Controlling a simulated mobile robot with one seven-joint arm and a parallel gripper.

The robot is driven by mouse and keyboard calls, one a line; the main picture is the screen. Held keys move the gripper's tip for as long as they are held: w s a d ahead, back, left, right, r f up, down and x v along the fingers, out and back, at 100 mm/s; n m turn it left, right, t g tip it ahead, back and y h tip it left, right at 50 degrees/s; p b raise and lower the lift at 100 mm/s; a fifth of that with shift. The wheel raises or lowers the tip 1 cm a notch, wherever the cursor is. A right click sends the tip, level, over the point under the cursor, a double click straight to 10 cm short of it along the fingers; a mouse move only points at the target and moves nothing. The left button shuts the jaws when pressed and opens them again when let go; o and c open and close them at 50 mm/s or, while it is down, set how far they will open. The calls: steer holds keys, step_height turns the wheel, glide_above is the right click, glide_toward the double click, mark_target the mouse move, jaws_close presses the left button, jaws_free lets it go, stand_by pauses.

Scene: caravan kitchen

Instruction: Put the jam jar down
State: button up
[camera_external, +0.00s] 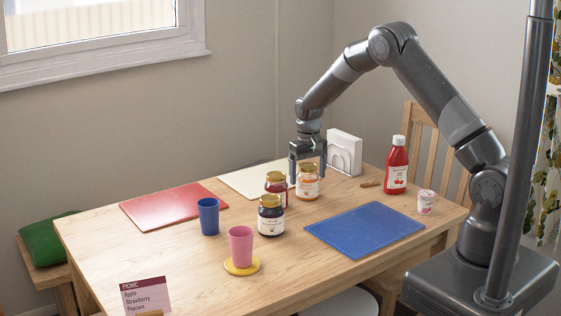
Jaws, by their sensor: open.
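Three jam jars with gold lids stand upright close together on the wooden table (100,240). One is an orange jar (308,187), one a red jar (276,187) and one a dark jar (271,217) in front of them. My gripper (308,179) points down at the orange jar, with its open fingers on the left and right of the jar's upper part. I cannot tell whether a finger touches it. The left finger is close to the red jar.
A blue mat (365,230) lies bare to the right. A red mat (173,206) and a cream mat (250,181) lie behind. A blue cup (208,216), a pink cup (241,246), a ketchup bottle (397,166) and a white napkin holder (345,151) stand around the jars.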

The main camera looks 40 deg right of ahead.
step_height(320, 180, up, 12)
steer(key=s+d+r+t, duration=0.1)
steer(key=s+d+r, duration=0.1)
steer(key=s+r, duration=0.75)
steer(key=s+d+r+t, duration=0.15)
steer(key=s+r, duration=0.35)
steer(key=s, duration=0.5)
steer(key=s+d+r+t, duration=0.1)
steer(key=s+r+t, duration=0.1)
steer(key=s+r, duration=0.6)
steer(key=s+f+n+t, duration=0.1)
steer(key=s+f, duration=0.3)
steer(key=s, duration=0.8)
steer(key=shift+s+d+f, duration=0.25)
steer(key=shift+f, duration=0.15)
steer(key=shift+o, duration=0.3)
